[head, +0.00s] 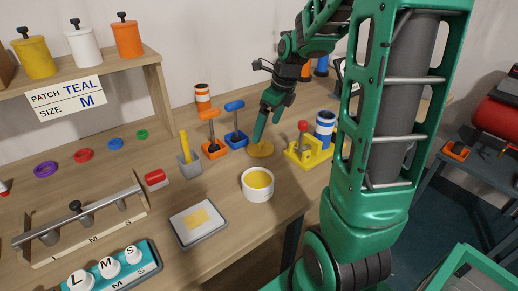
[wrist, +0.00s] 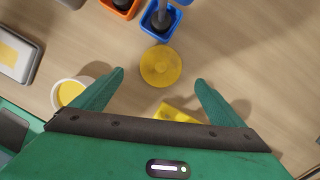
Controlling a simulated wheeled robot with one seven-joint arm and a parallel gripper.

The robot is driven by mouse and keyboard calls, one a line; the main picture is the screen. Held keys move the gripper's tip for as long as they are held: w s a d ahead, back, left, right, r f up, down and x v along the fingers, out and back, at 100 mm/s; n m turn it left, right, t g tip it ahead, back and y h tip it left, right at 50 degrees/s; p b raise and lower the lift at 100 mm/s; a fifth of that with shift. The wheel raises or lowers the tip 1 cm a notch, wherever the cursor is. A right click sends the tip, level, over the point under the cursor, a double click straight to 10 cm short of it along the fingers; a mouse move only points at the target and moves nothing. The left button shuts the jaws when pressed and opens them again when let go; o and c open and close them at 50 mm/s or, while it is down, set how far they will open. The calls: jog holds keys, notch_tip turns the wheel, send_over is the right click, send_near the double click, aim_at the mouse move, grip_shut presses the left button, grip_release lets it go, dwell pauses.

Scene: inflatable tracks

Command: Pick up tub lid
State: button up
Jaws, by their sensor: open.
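A yellow stand (head: 304,157) with a red knob is just right of the lid. Orange (head: 214,150) and blue (head: 236,139) holders stand to its left. A tray (head: 199,222) lies in front. Bare wood surrounds the lid.

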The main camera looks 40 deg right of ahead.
aim_at(262, 141)
jog(key=shift+x, duration=3.95)
jog(key=shift+w+d, duration=0.1)
jog(key=shift+c, duration=0.4)
jog(key=c, duration=1)
